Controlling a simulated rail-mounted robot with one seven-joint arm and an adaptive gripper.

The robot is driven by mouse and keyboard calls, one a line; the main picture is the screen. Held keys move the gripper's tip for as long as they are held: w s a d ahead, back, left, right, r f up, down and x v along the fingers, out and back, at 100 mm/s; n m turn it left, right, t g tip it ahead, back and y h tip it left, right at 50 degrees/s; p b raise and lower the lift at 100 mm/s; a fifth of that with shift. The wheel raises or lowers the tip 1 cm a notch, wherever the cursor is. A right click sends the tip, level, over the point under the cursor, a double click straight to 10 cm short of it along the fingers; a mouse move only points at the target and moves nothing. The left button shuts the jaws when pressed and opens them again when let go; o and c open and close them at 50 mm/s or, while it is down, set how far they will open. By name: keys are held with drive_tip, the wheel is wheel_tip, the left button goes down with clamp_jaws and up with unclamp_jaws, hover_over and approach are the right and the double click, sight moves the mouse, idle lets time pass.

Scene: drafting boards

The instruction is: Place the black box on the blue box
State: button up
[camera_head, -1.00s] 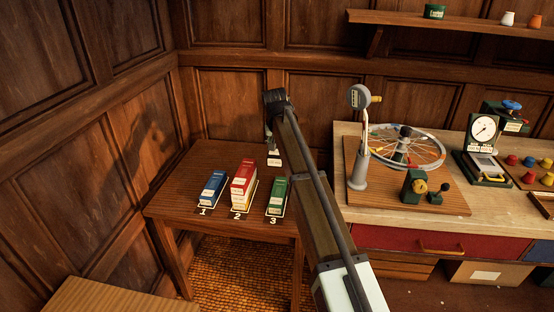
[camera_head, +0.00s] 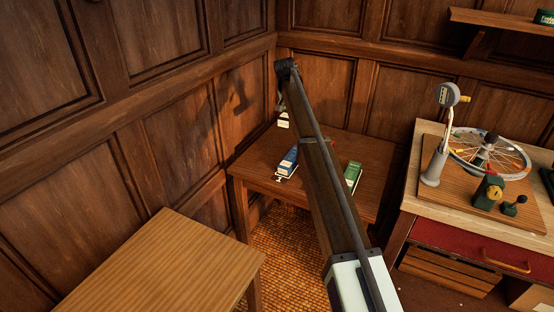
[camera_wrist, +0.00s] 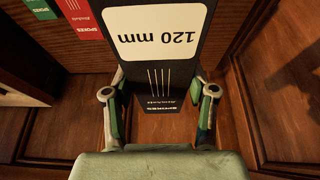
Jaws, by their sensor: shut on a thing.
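The black box (camera_wrist: 160,75), with a white "120 mm" label, is between the fingers of my gripper (camera_wrist: 158,95) in the wrist view. My gripper is shut on it. In the head view my gripper (camera_head: 282,104) is at the far end of the arm, and the box's white label (camera_head: 283,121) shows below it. The box is held in the air, up and left of the blue box in the picture. The blue box (camera_head: 288,162) lies on the small table at spot 1. It is not visible in the wrist view.
The green box (camera_head: 352,174) lies on the small table (camera_head: 268,151). Wood-panelled walls are close behind and left. A wooden surface (camera_head: 165,265) stands at front left.

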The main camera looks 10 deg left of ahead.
sight(293, 155)
drive_tip(key=shift+f, duration=0.4)
wheel_tip(293, 155, down, 19)
drive_tip(key=p, duration=0.3)
drive_tip(key=shift+w+d, duration=0.1)
drive_tip(key=shift+d, duration=0.05)
drive_tip(key=shift+f, duration=0.2)
drive_tip(key=o, duration=1.4)
drive_tip(key=shift+c, duration=0.2)
drive_tip(key=shift+r, duration=0.15)
drive_tip(key=b+v, duration=0.1)
drive_tip(key=v, duration=1.1)
drive_tip(key=shift+b, duration=0.35)
